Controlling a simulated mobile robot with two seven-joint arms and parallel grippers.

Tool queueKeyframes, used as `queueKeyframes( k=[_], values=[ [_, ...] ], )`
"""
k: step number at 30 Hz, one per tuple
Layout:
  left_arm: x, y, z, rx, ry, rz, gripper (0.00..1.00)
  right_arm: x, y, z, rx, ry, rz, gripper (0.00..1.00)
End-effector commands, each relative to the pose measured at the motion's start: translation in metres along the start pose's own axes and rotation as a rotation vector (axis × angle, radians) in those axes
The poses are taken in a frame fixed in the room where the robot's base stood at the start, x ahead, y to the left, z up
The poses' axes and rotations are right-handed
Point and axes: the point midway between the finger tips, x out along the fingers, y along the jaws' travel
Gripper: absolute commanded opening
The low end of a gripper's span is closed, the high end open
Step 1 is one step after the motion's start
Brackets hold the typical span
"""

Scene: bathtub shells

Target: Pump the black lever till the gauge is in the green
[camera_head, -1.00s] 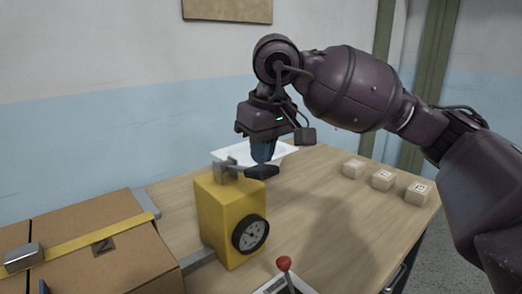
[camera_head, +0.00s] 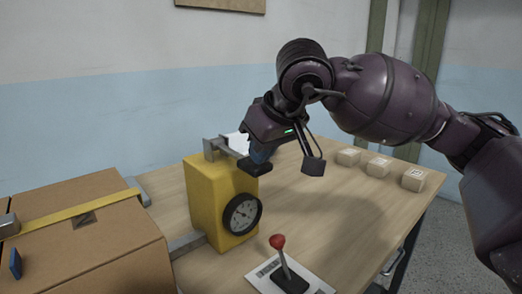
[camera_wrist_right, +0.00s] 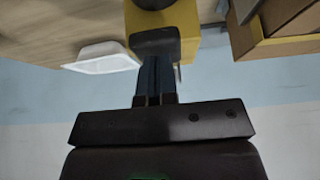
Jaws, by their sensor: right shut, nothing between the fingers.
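The yellow pump box (camera_head: 212,200) stands on the table with a round black-rimmed gauge (camera_head: 242,214) on its front. The gauge's needle and any green zone are too small to read. A metal arm on top carries the lever's black end (camera_head: 255,168), which slopes down to the right. My right gripper (camera_head: 261,154) is shut and empty, its blue fingertips right above the black end, seemingly touching it. In the right wrist view the shut fingers (camera_wrist_right: 155,80) point at the black end (camera_wrist_right: 155,42) over the yellow box. My left gripper is out of view.
A cardboard box (camera_head: 95,248) with a yellow strap is at the left. A red-knobbed joystick (camera_head: 278,242) stands on a plate in front. Several small blocks (camera_head: 378,166) are at the right back. A white tray (camera_wrist_right: 100,57) lies behind the pump.

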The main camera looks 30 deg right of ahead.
Motion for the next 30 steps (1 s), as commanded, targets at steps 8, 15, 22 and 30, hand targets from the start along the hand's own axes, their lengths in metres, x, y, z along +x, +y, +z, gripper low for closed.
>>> queueKeyframes(
  k=[8,15,22,30],
  values=[
    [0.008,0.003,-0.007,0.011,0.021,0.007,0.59,0.017,0.0,0.007,0.0,-0.005,-0.001,0.0],
    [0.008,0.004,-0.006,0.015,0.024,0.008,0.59,0.021,0.0,0.009,0.0,-0.004,0.0,0.0],
    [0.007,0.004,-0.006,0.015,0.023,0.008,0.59,0.022,0.0,0.01,-0.001,-0.005,-0.001,0.0],
    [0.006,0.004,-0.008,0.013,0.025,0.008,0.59,0.018,-0.001,0.01,-0.001,-0.006,0.0,0.0]
  ],
)
